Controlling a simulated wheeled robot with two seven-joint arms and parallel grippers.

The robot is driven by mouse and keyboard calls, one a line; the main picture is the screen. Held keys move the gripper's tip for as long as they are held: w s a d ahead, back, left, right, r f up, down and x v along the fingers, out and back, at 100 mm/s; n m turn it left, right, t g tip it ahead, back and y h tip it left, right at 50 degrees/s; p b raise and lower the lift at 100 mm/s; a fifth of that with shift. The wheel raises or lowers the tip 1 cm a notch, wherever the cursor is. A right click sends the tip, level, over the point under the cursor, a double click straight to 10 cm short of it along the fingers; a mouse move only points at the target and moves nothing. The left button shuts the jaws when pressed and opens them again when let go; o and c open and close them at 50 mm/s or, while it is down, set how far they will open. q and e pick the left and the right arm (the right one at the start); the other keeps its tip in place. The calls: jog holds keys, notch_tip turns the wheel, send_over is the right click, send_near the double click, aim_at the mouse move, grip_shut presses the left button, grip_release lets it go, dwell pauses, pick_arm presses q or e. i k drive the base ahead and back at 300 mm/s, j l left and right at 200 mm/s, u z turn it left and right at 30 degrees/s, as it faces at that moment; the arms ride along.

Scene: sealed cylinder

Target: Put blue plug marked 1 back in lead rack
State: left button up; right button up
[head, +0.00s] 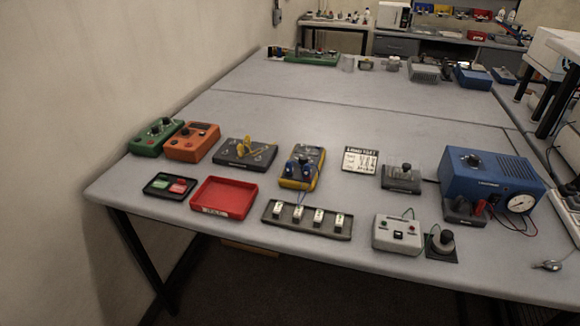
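Two blue plugs (292,166) sit close together on a yellow-edged dark device (316,168) in the middle of the table. Their markings are too small to read, so I cannot tell which is marked 1. Neither of my grippers shows in the head view.
A red tray (224,196) and a small black tray (152,192) lie left of the rack. A grey switch box (397,235) and a black knob (443,240) stand to its right. A blue box with a gauge (490,175) is further right. The table's middle-back is clear.

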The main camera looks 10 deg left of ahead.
aim_at(289, 165)
jog(key=z, duration=0.6)
jog(key=j+z, duration=0.35)
jog(key=k+j+z, duration=0.1)
jog(key=j+z, duration=0.2)
jog(key=k+j+z, duration=0.1)
jog(key=j+z, duration=0.25)
jog(key=k+j, duration=0.15)
jog(key=j, duration=0.2)
jog(key=k+j+z, duration=0.1)
jog(key=j, duration=0.25)
jog(key=k+j, duration=0.15)
jog(key=j, duration=0.2)
